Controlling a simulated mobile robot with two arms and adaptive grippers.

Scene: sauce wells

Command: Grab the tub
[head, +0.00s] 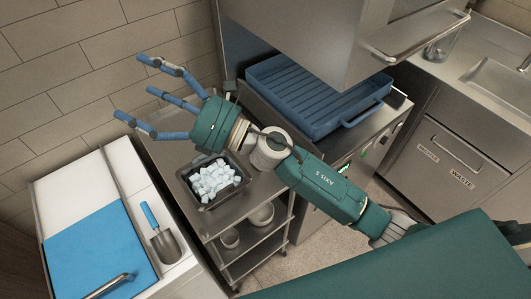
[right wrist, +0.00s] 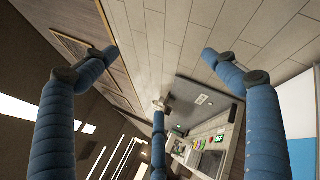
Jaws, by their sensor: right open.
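A black tub (head: 226,196) filled with white cubes sits on the steel cart in the head view. My right gripper (head: 137,88) is above and to the left of the tub in the picture. Its three blue fingers are spread wide and point away to the upper left. They hold nothing, and the hand is apart from the tub. In the right wrist view, the same fingers (right wrist: 158,85) are spread with nothing between them, and the tub does not show. My left gripper is not in view.
A white chest with a blue lid (head: 88,256) stands at the left, with a blue-handled scoop (head: 165,244) on it. A blue ribbed tray (head: 315,118) sits right of the cart. Bowls (head: 262,213) stand on the cart's lower shelf. A tiled wall is behind.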

